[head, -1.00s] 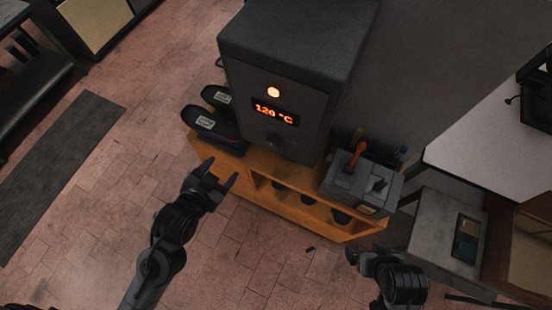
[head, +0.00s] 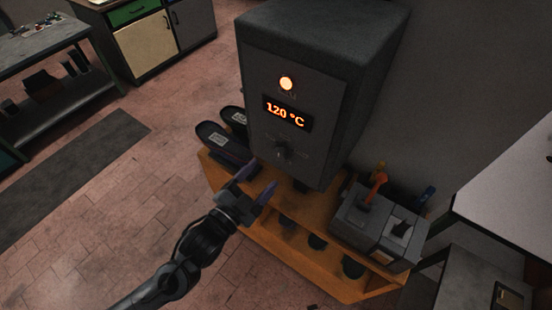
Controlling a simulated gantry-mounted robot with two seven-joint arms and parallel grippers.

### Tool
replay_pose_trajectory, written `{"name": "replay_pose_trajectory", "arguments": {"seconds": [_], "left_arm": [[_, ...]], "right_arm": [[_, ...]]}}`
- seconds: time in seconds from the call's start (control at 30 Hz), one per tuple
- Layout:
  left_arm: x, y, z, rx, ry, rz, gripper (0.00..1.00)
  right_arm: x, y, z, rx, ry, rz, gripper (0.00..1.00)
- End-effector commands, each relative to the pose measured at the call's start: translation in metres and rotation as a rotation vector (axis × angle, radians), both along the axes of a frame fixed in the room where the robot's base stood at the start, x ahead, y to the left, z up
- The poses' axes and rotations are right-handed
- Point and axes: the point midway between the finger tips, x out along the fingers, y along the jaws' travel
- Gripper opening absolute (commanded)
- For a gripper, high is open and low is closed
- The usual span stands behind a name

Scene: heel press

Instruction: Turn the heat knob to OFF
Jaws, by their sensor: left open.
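The heat knob (head: 283,152) is a small dark knob on the front of the grey press box (head: 300,110), below an orange display (head: 287,114) that reads 120 °C. An orange lamp (head: 287,83) glows above the display. The markings around the knob are too small to read. My left gripper (head: 257,190) is open and empty, below and a little left of the knob, with its fingers pointing up and right toward the press. It appears apart from the knob. My right gripper is out of the picture.
An orange wooden bench (head: 272,232) carries the press. Dark shoe soles (head: 222,142) lie left of it. A grey control box (head: 372,226) with an orange-handled lever (head: 374,188) stands at the right. A white table (head: 510,190) is at the far right.

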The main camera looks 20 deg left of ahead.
Motion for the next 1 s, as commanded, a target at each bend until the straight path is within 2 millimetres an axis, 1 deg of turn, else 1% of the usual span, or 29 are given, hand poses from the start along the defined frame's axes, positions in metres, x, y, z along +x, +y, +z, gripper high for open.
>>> {"name": "replay_pose_trajectory", "arguments": {"seconds": [0.03,0.2,0.4,0.6,0.87,0.97,1.0], "left_arm": [[0.009,-0.002,0.003,-0.002,-0.003,0.0,0.66],[0.035,-0.008,0.002,0.0,-0.001,0.002,0.66],[0.056,-0.014,0.001,-0.001,0.0,-0.001,0.66],[0.065,-0.016,0.0,-0.001,0.001,-0.001,0.66],[0.065,-0.016,0.0,-0.001,0.001,-0.001,0.66],[0.065,-0.016,0.0,-0.001,0.001,-0.001,0.53],[0.065,-0.016,0.0,-0.001,0.001,-0.001,0.46]], "right_arm": [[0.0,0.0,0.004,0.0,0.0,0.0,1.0],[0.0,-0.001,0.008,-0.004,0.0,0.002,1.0],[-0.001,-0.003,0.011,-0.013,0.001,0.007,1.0],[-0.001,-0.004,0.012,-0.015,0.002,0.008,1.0],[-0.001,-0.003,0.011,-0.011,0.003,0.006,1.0],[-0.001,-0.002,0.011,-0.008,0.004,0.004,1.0],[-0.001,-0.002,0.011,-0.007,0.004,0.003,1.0]]}}
